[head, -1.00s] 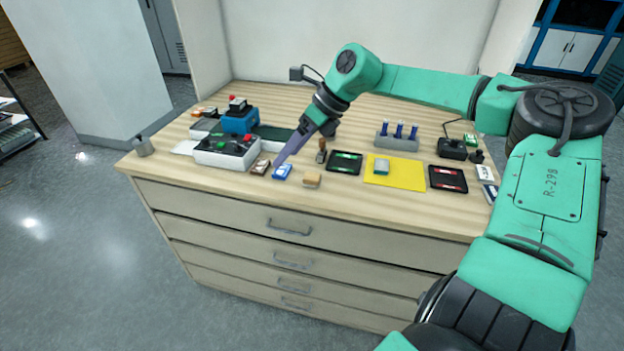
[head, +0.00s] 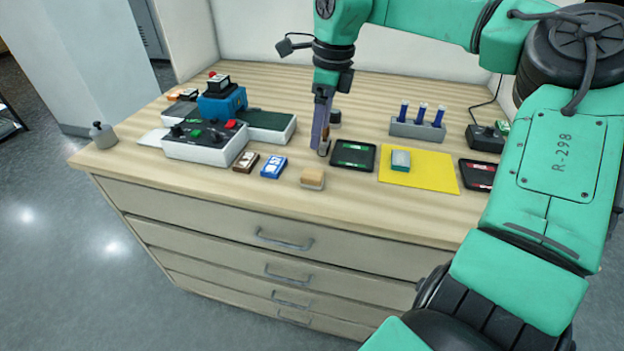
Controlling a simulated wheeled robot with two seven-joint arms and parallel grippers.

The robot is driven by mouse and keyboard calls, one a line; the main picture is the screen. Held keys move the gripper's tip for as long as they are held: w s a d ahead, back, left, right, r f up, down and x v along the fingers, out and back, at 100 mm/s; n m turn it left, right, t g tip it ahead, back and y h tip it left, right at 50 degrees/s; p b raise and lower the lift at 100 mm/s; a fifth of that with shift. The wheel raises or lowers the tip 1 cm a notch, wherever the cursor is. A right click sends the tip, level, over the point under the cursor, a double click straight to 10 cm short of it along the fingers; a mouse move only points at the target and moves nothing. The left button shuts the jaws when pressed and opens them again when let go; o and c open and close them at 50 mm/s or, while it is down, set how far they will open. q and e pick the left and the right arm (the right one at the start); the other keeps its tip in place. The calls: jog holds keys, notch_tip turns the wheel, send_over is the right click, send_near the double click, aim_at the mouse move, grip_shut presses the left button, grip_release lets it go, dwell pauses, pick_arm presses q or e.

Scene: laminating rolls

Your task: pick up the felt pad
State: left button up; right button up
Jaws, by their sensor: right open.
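A small tan block with a pale base (head: 312,178) sits near the front edge of the table; it looks most like the felt pad, though I cannot be sure. My right gripper (head: 320,145) points down just behind it and slightly to its right, open and apart from it. A small brown-topped piece (head: 324,147) stands at the fingertips, partly hidden by them; I cannot tell whether they touch it. My left gripper is not in view.
A blue-and-white box (head: 274,167) and a brown one (head: 245,162) lie left of the block. A black tray (head: 353,155) and a yellow sheet (head: 432,172) bearing a grey-green block (head: 400,161) lie right. A white control box (head: 205,148) stands left.

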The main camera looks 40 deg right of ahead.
aim_at(313, 173)
jog(key=f, duration=0.3)
jog(key=a+f+p, duration=0.1)
jog(key=f, duration=0.3)
jog(key=f+p, duration=0.1)
jog(key=f, duration=0.3)
jog(key=shift+w+a+f, duration=0.1)
jog(key=shift+w+a, duration=0.05)
jog(key=shift+w, duration=0.15)
jog(key=shift+w+f, duration=0.1)
jog(key=shift+f, duration=0.25)
grip_shut()
